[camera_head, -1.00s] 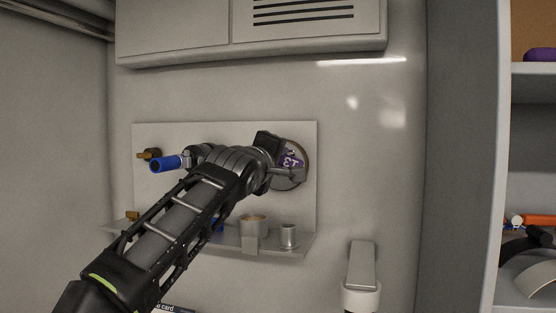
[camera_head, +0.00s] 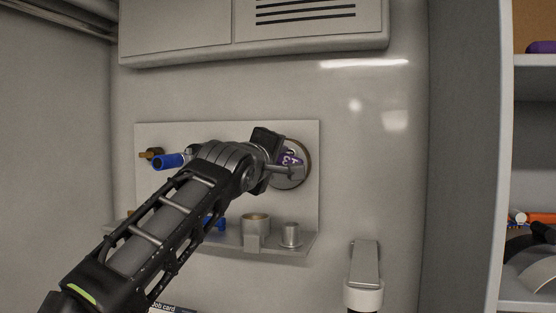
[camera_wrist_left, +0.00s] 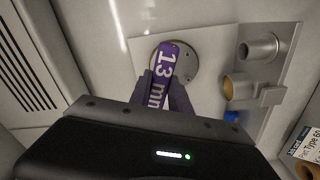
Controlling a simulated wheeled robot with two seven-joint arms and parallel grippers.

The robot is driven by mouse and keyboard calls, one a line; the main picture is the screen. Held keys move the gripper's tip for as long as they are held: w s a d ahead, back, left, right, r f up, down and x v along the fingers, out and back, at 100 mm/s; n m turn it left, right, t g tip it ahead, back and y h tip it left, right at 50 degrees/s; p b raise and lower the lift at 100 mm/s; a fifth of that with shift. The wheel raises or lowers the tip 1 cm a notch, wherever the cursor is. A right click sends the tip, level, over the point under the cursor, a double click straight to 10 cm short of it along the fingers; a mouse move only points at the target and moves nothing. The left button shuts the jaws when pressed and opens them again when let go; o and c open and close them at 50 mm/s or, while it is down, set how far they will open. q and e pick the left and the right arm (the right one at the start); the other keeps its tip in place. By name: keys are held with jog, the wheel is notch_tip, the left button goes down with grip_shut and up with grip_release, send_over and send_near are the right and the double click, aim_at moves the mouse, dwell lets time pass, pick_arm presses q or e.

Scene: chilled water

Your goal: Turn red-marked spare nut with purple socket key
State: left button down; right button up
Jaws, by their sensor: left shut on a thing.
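My left gripper (camera_head: 282,164) is shut on the purple socket key (camera_head: 292,156), in front of a round disc (camera_head: 307,160) on the wall panel. In the left wrist view the key (camera_wrist_left: 164,67) reads "13 mm" and stands between the two fingers (camera_wrist_left: 163,90), with its far end over the disc (camera_wrist_left: 190,61). The key and gripper cover the middle of the disc. No red-marked nut shows, and I cannot tell whether the key is seated on one. My right gripper is not in view.
A blue cylindrical piece (camera_head: 167,161) sticks out near a brass fitting (camera_head: 151,154) on the panel's left. Below, a shelf (camera_head: 272,249) carries a wide cup (camera_head: 256,224) and a narrower grey cylinder (camera_head: 290,234). A grey fixture (camera_head: 364,272) stands at lower right.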

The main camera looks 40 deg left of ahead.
pick_arm(q)
jog(key=shift+s+d, duration=0.1)
jog(key=shift+s, duration=0.2)
